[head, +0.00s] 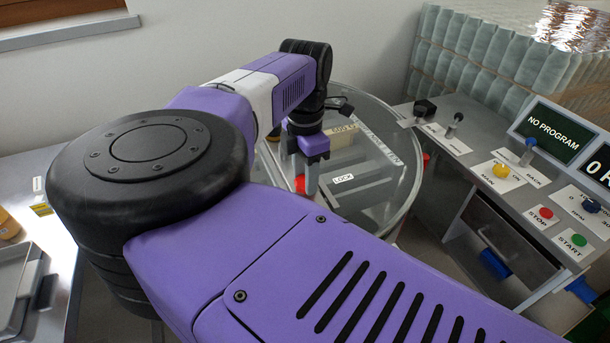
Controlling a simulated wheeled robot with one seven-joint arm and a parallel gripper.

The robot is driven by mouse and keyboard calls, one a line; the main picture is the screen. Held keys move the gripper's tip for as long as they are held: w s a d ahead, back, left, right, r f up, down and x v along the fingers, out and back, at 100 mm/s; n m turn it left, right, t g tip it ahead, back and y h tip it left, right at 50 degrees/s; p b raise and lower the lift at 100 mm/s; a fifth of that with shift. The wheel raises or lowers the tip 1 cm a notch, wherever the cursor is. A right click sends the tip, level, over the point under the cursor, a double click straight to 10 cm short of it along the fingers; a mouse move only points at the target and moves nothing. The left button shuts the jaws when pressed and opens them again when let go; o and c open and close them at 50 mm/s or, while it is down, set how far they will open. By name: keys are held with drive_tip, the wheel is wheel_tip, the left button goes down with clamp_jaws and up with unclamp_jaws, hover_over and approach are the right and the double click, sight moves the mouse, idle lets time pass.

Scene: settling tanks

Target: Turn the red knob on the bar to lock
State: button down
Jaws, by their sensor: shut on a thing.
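My gripper (309,184) points down over a round tank with a clear lid (407,190), right of centre in the head view. Its purple body hides most of what lies under it. The red knob (300,184) shows as a small patch of red at the fingers, which are shut on it. The bar under it is mostly hidden by my arm, and I cannot tell how far the knob is turned. A white label reading LOCK (343,178) lies just right of the fingers.
A control desk at the right carries a yellow MAIN knob (501,171), a red STOP button (546,212), a green START button (578,240) and a NO PROGRAM screen (553,132). A grey tray (14,290) lies on the left bench. My arm covers the middle foreground.

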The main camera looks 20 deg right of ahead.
drive_tip(key=n+b, duration=0.1)
drive_tip(key=n, duration=0.3)
drive_tip(key=n+b, duration=0.1)
drive_tip(key=n, duration=0.3)
drive_tip(key=shift+n, duration=0.4)
drive_tip(key=n+b, duration=0.1)
drive_tip(key=n, duration=0.3)
drive_tip(key=shift+r+n+b, duration=0.1)
drive_tip(key=shift+n+b, duration=0.3)
drive_tip(key=shift+n, duration=1.6)
drive_tip(key=c, duration=0.8)
unclamp_jaws()
